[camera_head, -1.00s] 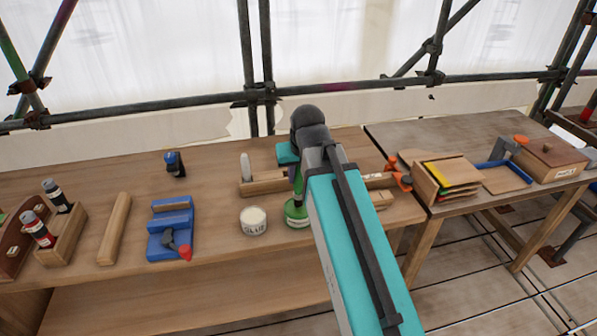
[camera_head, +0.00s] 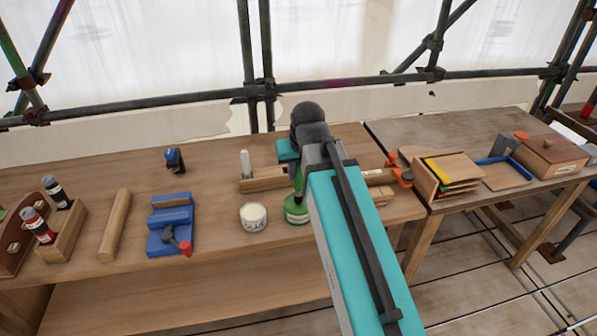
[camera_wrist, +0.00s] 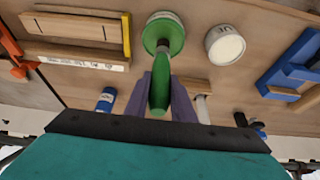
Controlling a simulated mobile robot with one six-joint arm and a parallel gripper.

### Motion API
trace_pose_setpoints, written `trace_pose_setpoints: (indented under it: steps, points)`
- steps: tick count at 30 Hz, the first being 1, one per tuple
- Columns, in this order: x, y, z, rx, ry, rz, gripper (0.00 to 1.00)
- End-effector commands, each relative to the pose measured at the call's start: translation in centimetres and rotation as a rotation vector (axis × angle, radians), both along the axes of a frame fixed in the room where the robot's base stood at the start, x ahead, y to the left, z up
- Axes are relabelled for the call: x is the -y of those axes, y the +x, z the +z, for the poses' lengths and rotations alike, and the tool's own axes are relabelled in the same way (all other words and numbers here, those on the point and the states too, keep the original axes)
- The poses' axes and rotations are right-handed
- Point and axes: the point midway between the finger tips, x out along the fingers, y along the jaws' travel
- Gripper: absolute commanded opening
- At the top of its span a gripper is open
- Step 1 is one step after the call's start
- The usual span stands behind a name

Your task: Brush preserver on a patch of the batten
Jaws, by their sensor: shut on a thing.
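My gripper (camera_wrist: 158,98) is shut on a green-handled brush (camera_wrist: 161,92), with one purple finger on each side of the handle. The brush lines up with a green pot (camera_wrist: 164,32), probably of preserver; whether its bristles are inside the pot is hidden. The green pot also stands on the bench in the head view (camera_head: 296,213), partly behind my arm. A pale wooden piece with a labelled edge (camera_wrist: 75,57), perhaps the batten, lies left of the pot in the wrist view, apart from the brush. Orange clamps (camera_wrist: 14,62) are at its end.
A white glue tub (camera_head: 253,217) stands beside the green pot. A blue vice-like tool (camera_head: 170,222) and a loose wooden bar (camera_head: 114,224) are further left. A second table (camera_head: 500,140) with a wooden box (camera_head: 548,157) stands right. Bare bench lies between tub and blue tool.

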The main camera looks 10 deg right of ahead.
Motion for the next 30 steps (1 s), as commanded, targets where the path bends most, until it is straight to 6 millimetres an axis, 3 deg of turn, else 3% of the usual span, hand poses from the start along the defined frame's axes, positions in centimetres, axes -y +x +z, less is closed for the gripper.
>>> trace_pose_setpoints:
  steps: [30]
  points:
    - [0.07,0.01,-0.82,0.0,0.0,-0.001,0.0]
